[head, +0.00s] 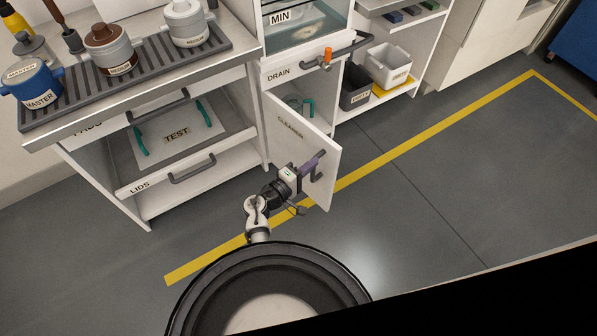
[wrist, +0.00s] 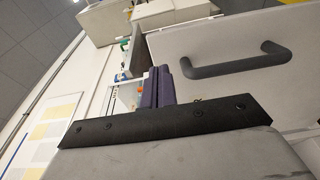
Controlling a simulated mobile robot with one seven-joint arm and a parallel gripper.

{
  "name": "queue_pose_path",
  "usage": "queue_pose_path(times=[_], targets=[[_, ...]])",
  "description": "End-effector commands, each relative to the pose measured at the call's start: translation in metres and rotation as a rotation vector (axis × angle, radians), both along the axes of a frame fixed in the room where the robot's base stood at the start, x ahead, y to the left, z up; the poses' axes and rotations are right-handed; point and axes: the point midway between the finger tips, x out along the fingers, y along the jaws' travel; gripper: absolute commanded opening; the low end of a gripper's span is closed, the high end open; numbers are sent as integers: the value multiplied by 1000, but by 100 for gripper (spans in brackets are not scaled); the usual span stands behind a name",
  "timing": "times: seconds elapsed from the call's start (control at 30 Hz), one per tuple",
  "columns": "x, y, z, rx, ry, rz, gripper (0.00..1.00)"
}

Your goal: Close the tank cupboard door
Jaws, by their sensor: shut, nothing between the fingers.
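The tank cupboard door (head: 283,136) is a white panel marked CLEANER, below the tank and DRAIN front. It stands ajar, swung out from its left side, with part of the inside visible above it. Its dark bar handle (head: 316,174) is near the free edge; the handle also shows in the wrist view (wrist: 238,63). My gripper (head: 319,156) has purple fingers, shut and empty, in front of the door's labelled face beside the handle. The fingers (wrist: 172,85) appear left of the handle in the wrist view. Whether they touch the door is unclear.
The DRAIN front with an orange-knobbed valve (head: 327,58) is above the door. Dark and white bins (head: 388,66) stand on a shelf to the right. A bench with pots and LIDS drawer (head: 165,180) is on the left. The grey floor (head: 400,200) to the right is clear.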

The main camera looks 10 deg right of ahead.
Motion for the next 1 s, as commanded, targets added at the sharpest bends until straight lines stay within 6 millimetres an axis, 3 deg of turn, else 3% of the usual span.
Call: queue_pose_path(times=[0.1,0.33,1.0], targets=[[13,-22,2,-1,-1,-2,0],[28,-45,1,0,0,-1,0],[35,-57,-1,1,-2,23,0]])
